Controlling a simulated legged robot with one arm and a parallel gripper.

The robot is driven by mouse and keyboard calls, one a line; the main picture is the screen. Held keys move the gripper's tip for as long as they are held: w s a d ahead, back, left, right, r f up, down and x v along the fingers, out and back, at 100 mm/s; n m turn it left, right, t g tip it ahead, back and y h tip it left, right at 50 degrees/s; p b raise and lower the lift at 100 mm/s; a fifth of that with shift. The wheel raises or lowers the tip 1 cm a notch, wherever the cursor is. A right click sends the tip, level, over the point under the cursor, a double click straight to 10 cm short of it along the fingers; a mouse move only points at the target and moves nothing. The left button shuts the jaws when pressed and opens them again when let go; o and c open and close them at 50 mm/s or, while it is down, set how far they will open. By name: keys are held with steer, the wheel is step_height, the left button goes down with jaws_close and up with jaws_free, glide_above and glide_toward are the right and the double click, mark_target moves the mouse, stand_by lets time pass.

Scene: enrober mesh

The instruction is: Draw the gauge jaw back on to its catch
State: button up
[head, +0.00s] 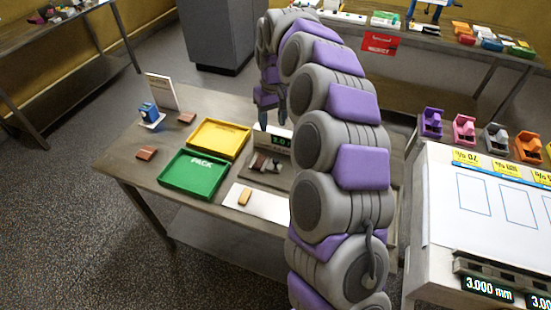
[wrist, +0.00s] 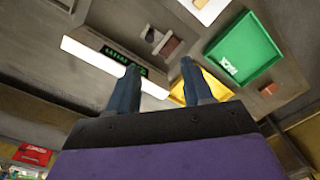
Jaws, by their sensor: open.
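In front of the display are a dark brown block and a small pale cylindrical part (head: 274,167), perhaps the gauge jaw; that part (wrist: 153,35) also shows in the wrist view. I cannot make out the catch. My gripper (head: 273,117) is open and empty, pointing down above the table behind the display. Its fingers (wrist: 160,70) are apart with nothing between them.
A green PACK tray (head: 195,174) and a yellow tray (head: 220,138) lie left of the gauge. A tan bar (head: 245,197) lies on a white sheet (head: 262,204) in front. Brown pieces (head: 146,153) and a blue item (head: 150,113) are further left. My arm hides the table's right part.

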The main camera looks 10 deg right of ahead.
mark_target(275, 160)
steer(key=w+f+b, duration=0.1)
steer(key=f, duration=0.5)
steer(key=d+f+b, duration=0.1)
steer(key=f, duration=0.6)
steer(key=w+f+b, duration=0.1)
steer(key=f+b, duration=0.1)
steer(key=f, duration=0.4)
steer(key=shift+w+d+f, duration=0.15)
steer(key=shift+w+f, duration=0.15)
steer(key=shift+w, duration=0.05)
steer(key=shift+c, duration=0.4)
jaws_close()
